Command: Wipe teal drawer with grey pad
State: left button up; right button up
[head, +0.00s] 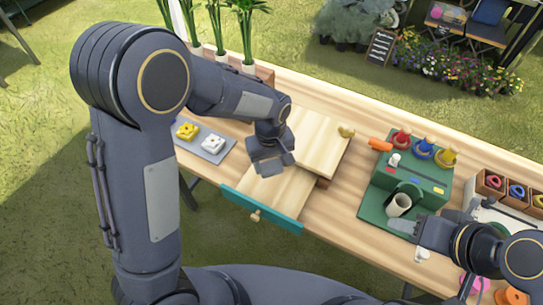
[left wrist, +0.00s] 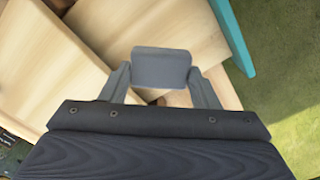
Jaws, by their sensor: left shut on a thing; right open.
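The drawer with the teal front (head: 262,210) is pulled out of a pale wooden box (head: 315,140); its round wooden knob (head: 255,216) faces the table's front. The teal front also shows at the upper right of the left wrist view (left wrist: 233,35). My left gripper (head: 270,160) is over the drawer's inner end, beside the box. It is shut on the grey pad (left wrist: 162,68), which sits between its fingers. I cannot tell whether the pad touches the wood. My right gripper (head: 405,228) is open, at the front of a green stand.
The green stand (head: 435,180) with colored rings and a cup (head: 399,205) is to the right. A grey mat (head: 205,143) with yellow and white pieces lies left of the drawer. Potted plants (head: 245,30) stand behind. An orange piece (head: 380,145) lies by the stand.

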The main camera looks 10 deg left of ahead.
pick_arm(q)
jog(key=shift+r+p, duration=0.65)
jog(key=shift+r, duration=0.55)
pick_arm(e)
jog(key=shift+s+d+r, duration=0.15)
jog(key=shift+d+r, duration=0.1)
jog(key=shift+r, duration=0.2)
jog(key=shift+s+d+r, duration=0.1)
jog(key=shift+d+r, duration=0.1)
jog(key=shift+r, duration=0.25)
